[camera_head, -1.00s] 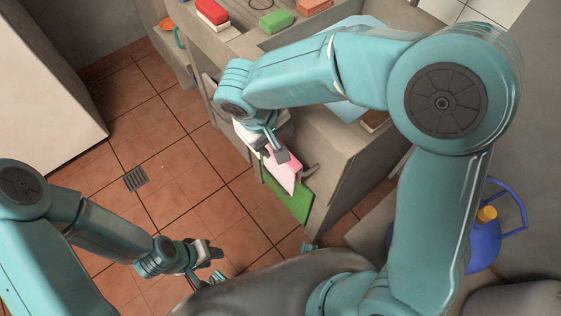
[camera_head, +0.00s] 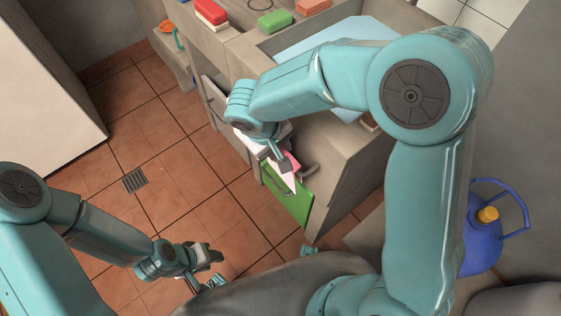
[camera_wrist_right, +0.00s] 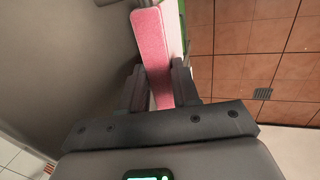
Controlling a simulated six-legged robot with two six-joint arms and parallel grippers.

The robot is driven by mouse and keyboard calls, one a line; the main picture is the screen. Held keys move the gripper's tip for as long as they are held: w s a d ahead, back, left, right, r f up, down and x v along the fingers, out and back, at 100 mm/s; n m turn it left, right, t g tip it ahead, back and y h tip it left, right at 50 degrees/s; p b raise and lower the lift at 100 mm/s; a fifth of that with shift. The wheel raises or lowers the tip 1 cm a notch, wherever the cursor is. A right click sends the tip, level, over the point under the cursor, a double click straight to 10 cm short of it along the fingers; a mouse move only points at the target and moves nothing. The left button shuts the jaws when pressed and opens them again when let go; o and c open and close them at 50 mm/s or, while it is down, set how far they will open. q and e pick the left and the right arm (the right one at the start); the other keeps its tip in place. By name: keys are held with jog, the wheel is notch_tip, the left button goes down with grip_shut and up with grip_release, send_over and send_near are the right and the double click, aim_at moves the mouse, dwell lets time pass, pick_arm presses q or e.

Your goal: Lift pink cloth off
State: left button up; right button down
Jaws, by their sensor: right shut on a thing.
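The pink cloth (camera_wrist_right: 152,50) runs between the two fingers of my right gripper (camera_wrist_right: 157,82) in the right wrist view. In the head view my right gripper (camera_head: 281,158) holds the pink cloth (camera_head: 292,161) at the side of the counter, with its pale lower part hanging in front of a green cloth (camera_head: 296,206). The right arm hides part of the pink cloth. Whether it still touches its hanging place is unclear. My left gripper (camera_head: 212,256) is low at the left over the floor, away from the cloths; its finger gap is unclear.
A blue jug (camera_head: 483,240) stands at the right. The tiled floor (camera_head: 170,150) at the left is open.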

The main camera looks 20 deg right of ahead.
notch_tip(320, 180, up, 20)
jog(key=p, duration=0.4)
dwell(0.4)
jog(key=c, duration=1.4)
grip_release()
grip_shut()
jog(key=shift+s+a, duration=0.1)
